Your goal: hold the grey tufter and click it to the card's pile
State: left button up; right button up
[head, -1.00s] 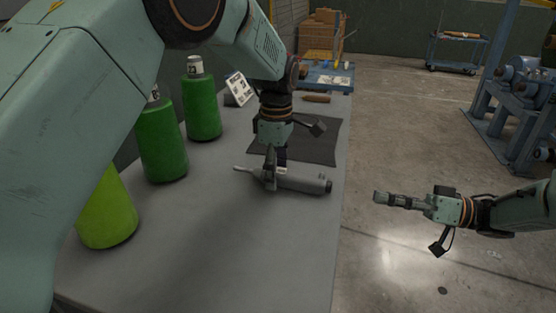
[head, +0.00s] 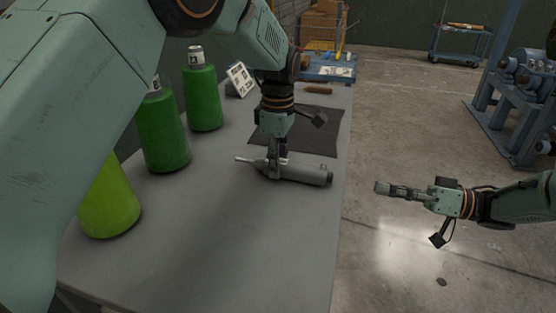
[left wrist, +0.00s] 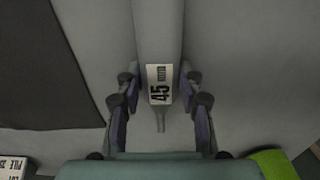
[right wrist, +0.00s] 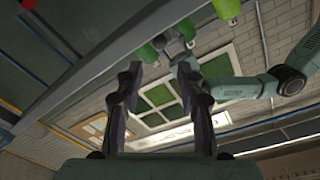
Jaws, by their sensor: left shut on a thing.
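The grey tufter (head: 305,174) lies across the grey bench, its thin tip to the left. My left gripper (head: 275,172) comes down from above and is shut on its body. In the left wrist view the tufter (left wrist: 160,35) runs between the two fingers, with a white "45 mm" label facing up. The white card (head: 240,79) stands tilted at the back left of the bench, beyond the gripper. Part of a card reading "PILE" (left wrist: 14,167) shows in the left wrist view. My right gripper (head: 382,188) is open and empty over the floor, right of the bench.
A dark mat (head: 318,130) lies behind the tufter. Green bottles (head: 203,97) stand along the bench's left side, with a lime one (head: 108,205) nearest. A brown item (head: 318,90) lies behind the mat. The bench front is clear. A blue machine stand (head: 515,105) is at right.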

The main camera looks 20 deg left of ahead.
jog(key=shift+r, duration=0.1)
jog(key=shift+c, duration=0.6)
jog(key=r, duration=0.1)
jog(key=w+r, duration=0.1)
jog(key=r, duration=0.1)
jog(key=shift+w+d+r+n, duration=0.1)
jog(key=shift+w+d+n, duration=0.05)
jog(key=shift+d+n, duration=0.2)
jog(key=c, duration=0.3)
jog(key=d+r+m, duration=0.1)
jog(key=d+r+h, duration=0.1)
jog(key=r, duration=0.1)
jog(key=shift+w+r+m, duration=0.1)
jog(key=shift+r+m, duration=0.05)
jog(key=shift+m, duration=0.2)
jog(key=c, duration=0.3)
jog(key=shift+d+r+m, duration=0.1)
jog(key=shift+d+m, duration=0.25)
jog(key=shift+m, duration=0.35)
grip_shut()
jog(key=shift+s+d+f+m+h, duration=0.25)
jog(key=shift+f+m+h, duration=0.25)
jog(key=shift+m, duration=0.95)
jog(key=shift+s+d+f+m+h, duration=0.3)
jog(key=shift+f+m, duration=0.25)
jog(key=shift+m, duration=0.85)
jog(key=shift+s+d+f+m+h, duration=0.2)
jog(key=shift+f+m+h, duration=0.3)
jog(key=shift+m, duration=0.95)
